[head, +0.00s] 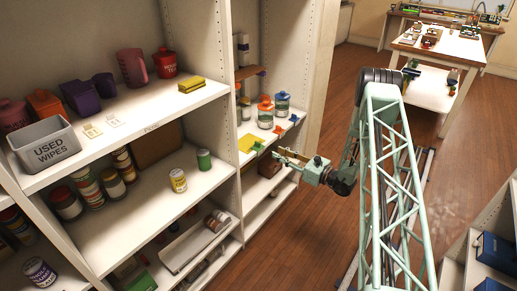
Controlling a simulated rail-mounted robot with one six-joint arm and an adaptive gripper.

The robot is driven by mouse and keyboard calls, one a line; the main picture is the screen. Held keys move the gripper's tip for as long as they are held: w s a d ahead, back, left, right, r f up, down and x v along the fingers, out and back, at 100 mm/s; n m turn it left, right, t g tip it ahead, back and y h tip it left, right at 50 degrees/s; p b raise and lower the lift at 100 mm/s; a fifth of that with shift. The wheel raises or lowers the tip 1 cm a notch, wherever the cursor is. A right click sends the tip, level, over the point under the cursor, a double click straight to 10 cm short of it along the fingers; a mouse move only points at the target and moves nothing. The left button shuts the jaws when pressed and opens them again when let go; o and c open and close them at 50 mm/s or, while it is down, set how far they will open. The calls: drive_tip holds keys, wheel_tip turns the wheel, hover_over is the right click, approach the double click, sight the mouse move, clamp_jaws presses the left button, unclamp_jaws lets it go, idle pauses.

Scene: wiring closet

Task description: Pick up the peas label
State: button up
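Two small pale cards lie on the upper shelf in front of the containers, one on the left (91,130) and one on the right (115,120). Their print is too small to read, so I cannot tell whether either is the peas label. A small dark marking (152,127) on that shelf's front edge is also unreadable. My gripper (279,156) is right of the shelving, in front of the right-hand bay and well away from the cards. Its fingers look apart, with nothing visible between them.
A grey USED WIPES bin (46,143) stands left of the cards, and a yellow stack (191,85) lies to their right. Cans, including a yellow-labelled one (178,181) and a green one (204,159), stand on the shelf below. An upright panel (225,60) divides the bays.

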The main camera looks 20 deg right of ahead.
drive_tip(key=b, duration=0.1)
approach(258, 143)
drive_tip(key=w, duration=0.2)
drive_tip(key=w+a, duration=0.1)
drive_tip(key=shift+w+a+f, duration=0.1)
drive_tip(key=shift+a+f, duration=0.05)
drive_tip(key=shift+f, duration=0.2)
drive_tip(key=shift+x, duration=0.75)
drive_tip(key=shift+w, duration=0.1)
drive_tip(key=shift+b+x, duration=0.85)
drive_tip(key=shift+x, duration=1.7)
drive_tip(key=shift+c, duration=0.7)
clamp_jaws()
